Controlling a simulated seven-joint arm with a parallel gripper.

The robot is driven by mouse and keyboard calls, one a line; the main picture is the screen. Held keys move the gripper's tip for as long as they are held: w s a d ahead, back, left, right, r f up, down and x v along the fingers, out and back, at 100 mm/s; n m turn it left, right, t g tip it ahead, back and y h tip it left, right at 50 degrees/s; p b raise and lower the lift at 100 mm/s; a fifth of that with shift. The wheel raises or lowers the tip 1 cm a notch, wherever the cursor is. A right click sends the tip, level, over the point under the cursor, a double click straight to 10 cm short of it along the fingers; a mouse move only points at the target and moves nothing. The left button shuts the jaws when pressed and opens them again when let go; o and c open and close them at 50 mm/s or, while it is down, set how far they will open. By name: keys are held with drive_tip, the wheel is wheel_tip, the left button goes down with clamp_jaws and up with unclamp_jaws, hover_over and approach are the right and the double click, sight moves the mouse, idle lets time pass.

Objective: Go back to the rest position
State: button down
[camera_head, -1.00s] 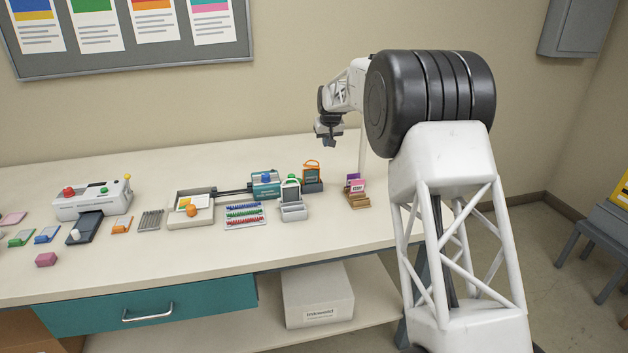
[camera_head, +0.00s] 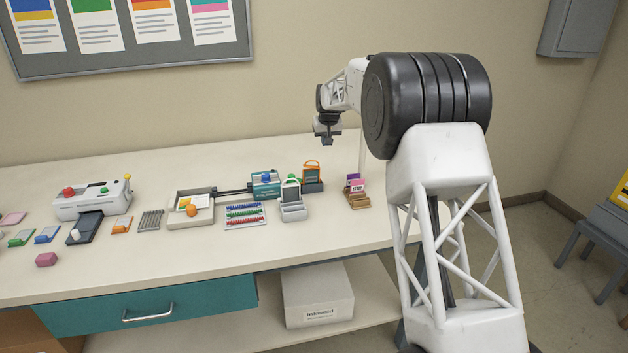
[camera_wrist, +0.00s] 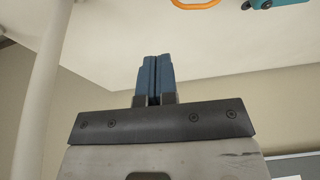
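My gripper (camera_head: 328,139) hangs in the air above the back right part of the bench (camera_head: 330,235). In the wrist view its two blue fingers (camera_wrist: 155,80) lie side by side with only a thin dark line between them. Nothing shows between or beyond the fingertips, so it looks shut and empty. In the head view the fingers are too small to make out. It is apart from the things on the bench and higher than them.
Below the gripper stand an orange-handled item in a dark stand (camera_head: 312,178), a grey holder (camera_head: 293,207) and a small rack with purple and pink pieces (camera_head: 356,191). Further left are a teal-ended machine (camera_head: 191,208) and a white laminator (camera_head: 93,200). The bench's front right is clear.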

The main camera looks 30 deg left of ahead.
drive_tip(key=s+a+m, duration=0.1)
drive_tip(key=s+a+r+m+g+h, duration=0.1)
drive_tip(key=m, duration=0.1)
drive_tip(key=shift+a+r+g, duration=0.15)
drive_tip(key=shift+a+g, duration=0.15)
drive_tip(key=shift+a, duration=0.05)
drive_tip(key=shift+s+a+r+m+g+h, duration=0.55)
drive_tip(key=shift+s+r+m+h, duration=0.2)
drive_tip(key=shift+m, duration=0.55)
drive_tip(key=shift+f, duration=0.15)
drive_tip(key=shift+f, duration=3.2)
drive_tip(key=shift+f, duration=1.15)
drive_tip(key=shift+r, duration=0.15)
drive_tip(key=shift+r, duration=3.4)
